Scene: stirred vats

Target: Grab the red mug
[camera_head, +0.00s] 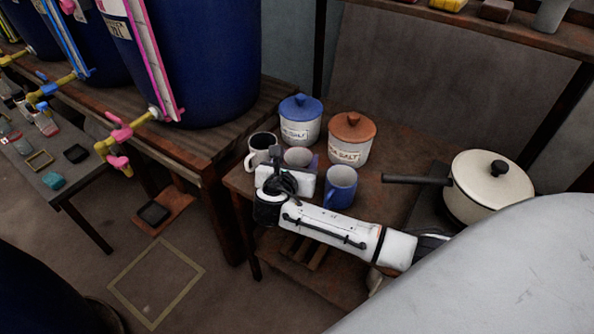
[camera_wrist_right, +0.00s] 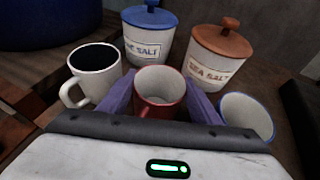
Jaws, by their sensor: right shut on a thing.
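The red mug (camera_wrist_right: 160,92), with a pale inside, stands upright between the two purple fingers of my right gripper (camera_wrist_right: 163,104) in the right wrist view. The gripper is shut on it, one finger on each side. In the head view only the top of the mug (camera_head: 298,156) shows behind my right gripper (camera_head: 297,168); its lower part is hidden. Whether the mug touches the table cannot be told. My left gripper is not in view.
A white mug (camera_head: 261,146) is close on the left, a blue mug (camera_head: 341,188) close on the right. Blue-lidded (camera_head: 300,122) and orange-lidded (camera_head: 351,140) salt jars stand behind. A cream pot (camera_head: 488,188) is farther right, its handle pointing left. A large blue vat (camera_head: 215,60) stands left.

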